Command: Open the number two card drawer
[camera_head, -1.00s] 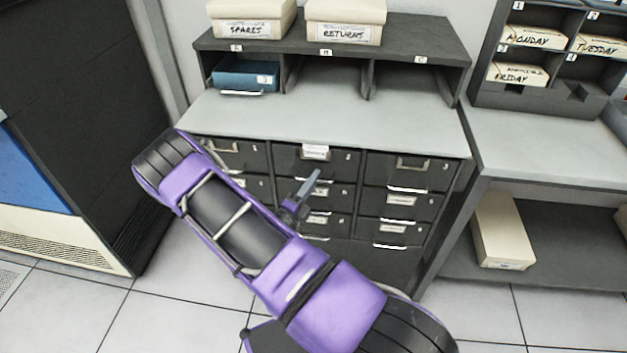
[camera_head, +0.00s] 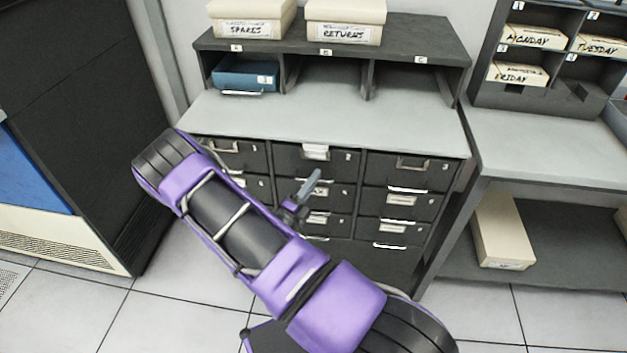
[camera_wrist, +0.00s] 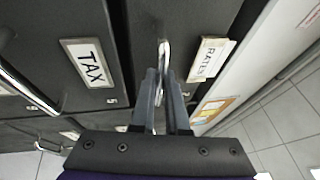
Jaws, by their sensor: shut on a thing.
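The number two drawer (camera_head: 290,159) is the top middle one of a dark cabinet, just under the grey counter. Its front looks flush with its neighbours in the head view. In the wrist view it has a label reading RATES (camera_wrist: 210,59) and a metal handle (camera_wrist: 164,55). My gripper (camera_head: 314,178) is at the lower part of this drawer. In the wrist view the two fingers of my gripper (camera_wrist: 160,88) are shut on that handle, one on each side. The drawer below, labelled TAX (camera_wrist: 88,63), is to the left there.
Several other drawers surround it, such as number three (camera_head: 430,178). The counter (camera_head: 330,113) overhangs above, with a blue drawer (camera_head: 246,75) in the shelf behind. A side table (camera_head: 545,145) stands right. Floor (camera_head: 180,305) in front is clear.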

